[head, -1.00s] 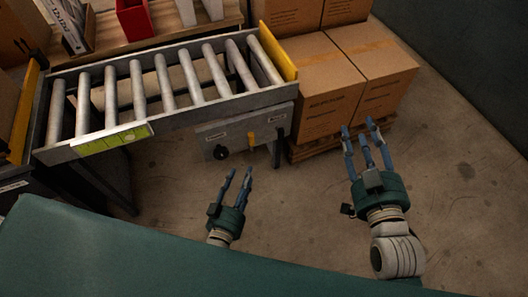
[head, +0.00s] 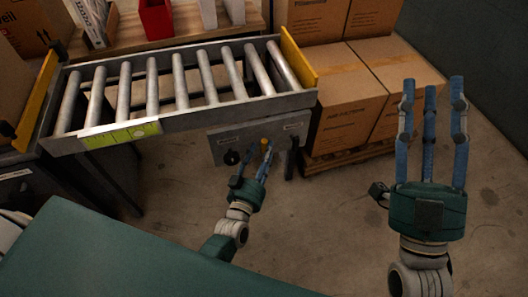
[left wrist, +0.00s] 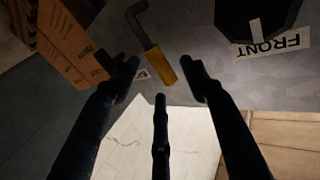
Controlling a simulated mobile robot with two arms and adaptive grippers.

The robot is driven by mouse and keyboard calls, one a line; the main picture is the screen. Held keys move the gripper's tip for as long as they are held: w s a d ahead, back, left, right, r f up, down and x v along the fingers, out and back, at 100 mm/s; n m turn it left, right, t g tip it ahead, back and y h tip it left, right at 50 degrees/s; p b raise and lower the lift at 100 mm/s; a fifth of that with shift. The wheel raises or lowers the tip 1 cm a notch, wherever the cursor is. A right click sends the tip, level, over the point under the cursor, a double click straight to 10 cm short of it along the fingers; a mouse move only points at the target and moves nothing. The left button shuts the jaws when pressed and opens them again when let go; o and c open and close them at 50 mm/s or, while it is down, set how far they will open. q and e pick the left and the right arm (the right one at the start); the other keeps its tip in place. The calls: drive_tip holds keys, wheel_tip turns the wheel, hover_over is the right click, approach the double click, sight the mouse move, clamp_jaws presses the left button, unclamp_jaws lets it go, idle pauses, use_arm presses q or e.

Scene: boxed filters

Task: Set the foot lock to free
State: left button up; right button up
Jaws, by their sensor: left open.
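A grey control panel (head: 248,143) hangs under the front side of the roller conveyor. It carries a black knob (head: 232,157) on the left and a yellow-handled lever (head: 264,142) to its right. In the left wrist view the lever is a bent dark rod with a yellow grip (left wrist: 160,66); a black knob (left wrist: 258,18) sits beside a FRONT label. The lever's own label is mostly hidden. My left gripper (head: 254,167) is open close to the panel, its fingers around the yellow grip's end without visible contact. My right gripper (head: 432,88) is open and empty.
Stacked cardboard boxes (head: 345,100) stand on a pallet right of the panel. The conveyor (head: 200,115) is above it, with a dark leg (head: 290,163) beside the panel. A green surface (head: 120,255) fills the lower left. Floor between the arms is clear.

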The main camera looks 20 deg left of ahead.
use_arm(q)
drive_tip(key=shift+w, duration=0.6)
use_arm(e)
drive_tip(key=shift+s+d+r+t, duration=0.1)
drive_tip(key=shift+s+r+t, duration=0.3)
drive_tip(key=shift+s+r, duration=0.3)
use_arm(q)
drive_tip(key=shift+c, duration=0.3)
use_arm(e)
drive_tip(key=shift+w, duration=0.1)
use_arm(q)
clamp_jaws()
use_arm(e)
drive_tip(key=shift+w, duration=0.1)
